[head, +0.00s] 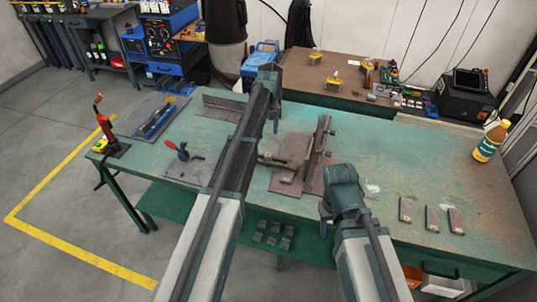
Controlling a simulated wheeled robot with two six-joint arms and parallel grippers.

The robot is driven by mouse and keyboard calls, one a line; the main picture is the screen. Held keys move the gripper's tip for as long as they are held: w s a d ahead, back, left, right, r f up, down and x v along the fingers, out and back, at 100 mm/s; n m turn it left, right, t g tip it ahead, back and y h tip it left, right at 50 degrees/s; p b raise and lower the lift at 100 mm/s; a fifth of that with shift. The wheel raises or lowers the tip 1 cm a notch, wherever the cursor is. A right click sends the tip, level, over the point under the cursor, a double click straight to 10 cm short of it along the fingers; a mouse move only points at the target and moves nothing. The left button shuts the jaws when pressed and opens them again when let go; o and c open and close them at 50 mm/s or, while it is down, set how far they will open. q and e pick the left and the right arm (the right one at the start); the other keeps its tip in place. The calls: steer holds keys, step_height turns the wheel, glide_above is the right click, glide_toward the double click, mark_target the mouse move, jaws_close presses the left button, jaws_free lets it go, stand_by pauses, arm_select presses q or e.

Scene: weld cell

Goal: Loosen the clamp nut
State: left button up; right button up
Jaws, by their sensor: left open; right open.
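A brown metal fixture (288,186) stands on the green table, with upright plates (319,145) and a small rod-like part (272,159) low on its left side. The clamp nut is too small to pick out with certainty. My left gripper (270,80) is at the far end of the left arm, above the back of the table, up and left of the fixture and apart from it. It is open. My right gripper (342,182) is just right of the fixture, near the front of the table, open; its fingers are mostly hidden. No object shows in either gripper.
The green table (420,165) has bare room right of the fixture. Several dark plates (432,218) lie at front right, a bottle (490,141) at the right edge. A red-handled clamp (181,150), a tray (155,116) and a red tool stand (106,128) are left.

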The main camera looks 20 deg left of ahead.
mark_target(268, 153)
arm_select(q)
step_height(268, 153, down, 13)
steer(key=b, duration=1.2)
steer(key=shift+r, duration=0.15)
jaws_close()
